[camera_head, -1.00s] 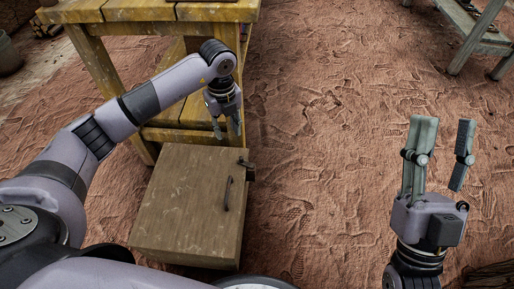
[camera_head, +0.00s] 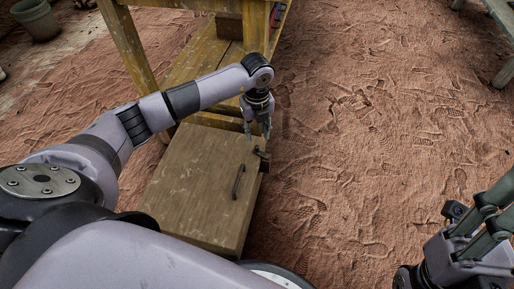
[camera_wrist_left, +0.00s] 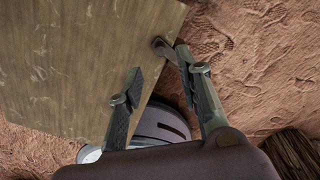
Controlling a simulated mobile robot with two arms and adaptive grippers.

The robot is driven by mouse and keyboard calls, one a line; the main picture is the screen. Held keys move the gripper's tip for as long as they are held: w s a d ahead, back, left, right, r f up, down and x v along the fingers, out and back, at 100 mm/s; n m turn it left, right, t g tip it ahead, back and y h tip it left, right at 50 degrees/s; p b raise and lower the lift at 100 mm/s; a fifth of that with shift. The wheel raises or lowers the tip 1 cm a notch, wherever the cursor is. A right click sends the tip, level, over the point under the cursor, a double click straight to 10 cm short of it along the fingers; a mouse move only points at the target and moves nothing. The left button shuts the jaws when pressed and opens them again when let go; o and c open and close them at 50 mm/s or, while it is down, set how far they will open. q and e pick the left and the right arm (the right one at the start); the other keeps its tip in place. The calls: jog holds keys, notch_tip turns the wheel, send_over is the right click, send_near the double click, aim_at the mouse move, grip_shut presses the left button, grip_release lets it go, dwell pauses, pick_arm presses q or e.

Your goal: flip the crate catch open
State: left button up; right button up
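The crate (camera_head: 190,200) is a worn brown wooden box on the ground, with a flat lid. A small dark metal catch (camera_head: 262,156) sits at its far right corner, and it also shows in the left wrist view (camera_wrist_left: 162,47). My left gripper (camera_head: 257,136) points down just above that corner. In the left wrist view its fingers (camera_wrist_left: 160,63) are apart and empty, with the right fingertip close beside the catch; I cannot tell whether they touch. My right gripper (camera_head: 503,205) is at the lower right, away from the crate, its fingers apart and their tips cut off by the frame edge.
A dark bar handle (camera_head: 238,182) is on the crate lid. A yellow wooden table (camera_head: 190,72) with a low shelf stands right behind the crate. A bucket (camera_head: 36,20) is at the far left. The reddish ground right of the crate is clear.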

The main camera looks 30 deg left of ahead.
aim_at(257, 146)
pick_arm(q)
notch_tip(257, 146, down, 7)
jog(key=shift+f+b, duration=0.2)
jog(key=shift+b, duration=0.95)
jog(key=shift+c, duration=0.4)
grip_shut()
